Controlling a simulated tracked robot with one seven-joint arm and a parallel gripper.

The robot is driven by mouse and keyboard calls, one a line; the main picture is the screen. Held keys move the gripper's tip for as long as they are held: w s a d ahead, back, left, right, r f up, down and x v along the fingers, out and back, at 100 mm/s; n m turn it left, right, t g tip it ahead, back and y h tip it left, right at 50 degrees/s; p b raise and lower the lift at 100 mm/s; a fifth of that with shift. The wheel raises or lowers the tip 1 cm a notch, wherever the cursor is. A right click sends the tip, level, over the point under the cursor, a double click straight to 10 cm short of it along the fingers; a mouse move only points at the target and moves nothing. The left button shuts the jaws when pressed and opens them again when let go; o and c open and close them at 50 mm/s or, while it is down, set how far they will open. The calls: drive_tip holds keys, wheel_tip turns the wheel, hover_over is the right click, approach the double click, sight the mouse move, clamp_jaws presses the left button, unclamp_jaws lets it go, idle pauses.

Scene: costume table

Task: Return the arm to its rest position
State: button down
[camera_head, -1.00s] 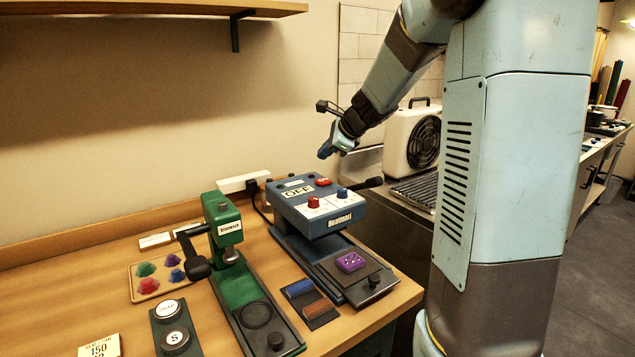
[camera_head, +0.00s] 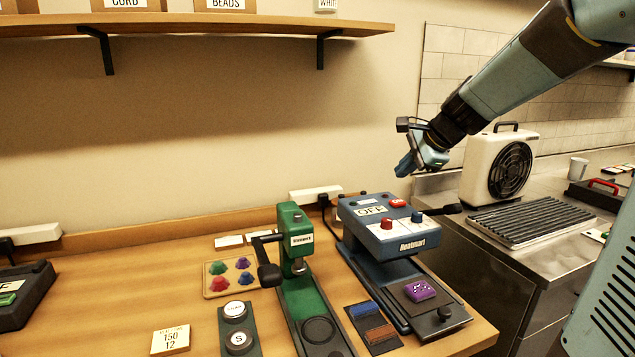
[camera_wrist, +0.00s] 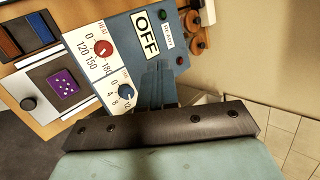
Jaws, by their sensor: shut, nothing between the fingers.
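My gripper (camera_head: 407,166) is shut and empty. In the head view it hangs in the air above the back right of the table, near the top of the blue heat press (camera_head: 375,224), and looks apart from it. My arm reaches in from the upper right. In the wrist view the shut fingers (camera_wrist: 157,86) show in front of the press, over its panel (camera_wrist: 120,50) with a red knob, a blue knob and an OFF display. The fingertips' exact gap from the press cannot be judged.
A purple piece (camera_head: 419,290) lies on the press's lower plate. A green hand press (camera_head: 297,247) stands to its left. A white fan unit (camera_head: 497,165) and a ribbed grill (camera_head: 532,222) are at the right. A shelf (camera_head: 200,22) runs above. Free air lies over the table's left.

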drive_tip(key=s+f+n+g+h, duration=0.1)
drive_tip(key=s+n+h, duration=0.3)
drive_tip(key=s+n, duration=1.1)
drive_tip(key=s+f, duration=0.1)
drive_tip(key=s, duration=1)
drive_tip(key=shift+d+f, duration=0.2)
drive_tip(key=shift+d, duration=0.1)
drive_tip(key=shift+s, duration=0.1)
